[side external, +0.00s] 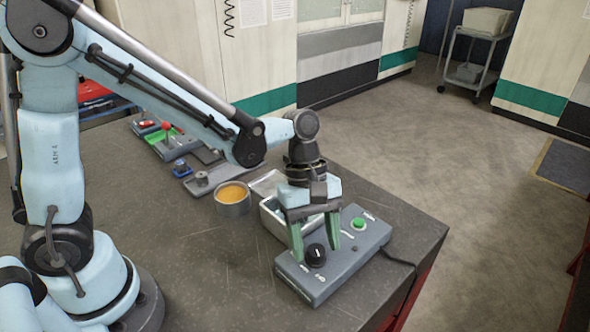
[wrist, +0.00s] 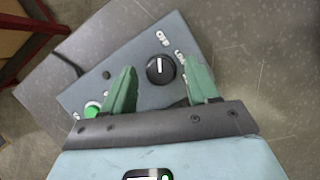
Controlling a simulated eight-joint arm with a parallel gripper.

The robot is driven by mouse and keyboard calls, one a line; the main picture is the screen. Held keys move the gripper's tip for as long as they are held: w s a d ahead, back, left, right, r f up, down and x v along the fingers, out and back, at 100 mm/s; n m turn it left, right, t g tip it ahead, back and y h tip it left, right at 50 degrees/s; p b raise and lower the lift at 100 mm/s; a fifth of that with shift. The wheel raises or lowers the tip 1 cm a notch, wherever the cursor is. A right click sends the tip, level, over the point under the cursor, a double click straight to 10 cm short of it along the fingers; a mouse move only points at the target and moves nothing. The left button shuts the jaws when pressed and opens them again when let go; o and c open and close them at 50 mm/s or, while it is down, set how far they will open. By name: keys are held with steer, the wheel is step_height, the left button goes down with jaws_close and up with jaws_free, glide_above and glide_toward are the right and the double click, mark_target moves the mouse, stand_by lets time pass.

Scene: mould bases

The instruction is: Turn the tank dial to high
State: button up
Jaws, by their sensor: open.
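The tank dial (side external: 316,255) is a black round knob on a grey control box (side external: 325,284). In the wrist view the dial (wrist: 160,71) has a white pointer line aimed up towards the OFF label (wrist: 162,38). A LOW label (wrist: 180,57) sits to its right; further lettering is partly hidden by the right finger. My gripper (side external: 316,250) is open, its two green fingers pointing down on either side of the dial. In the wrist view the fingers (wrist: 160,65) stand apart from the knob, with a gap on each side.
A green button (side external: 358,224) is on the same box. Behind the box is an open metal tin (side external: 274,215), with a round pot of amber contents (side external: 233,195) to its left. Small fixtures (side external: 170,143) lie further back. A black cable (side external: 398,262) leaves the box at right.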

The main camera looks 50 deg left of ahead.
steer(key=shift+d+f, duration=0.1)
steer(key=shift+f, duration=0.1)
steer(key=c, duration=1)
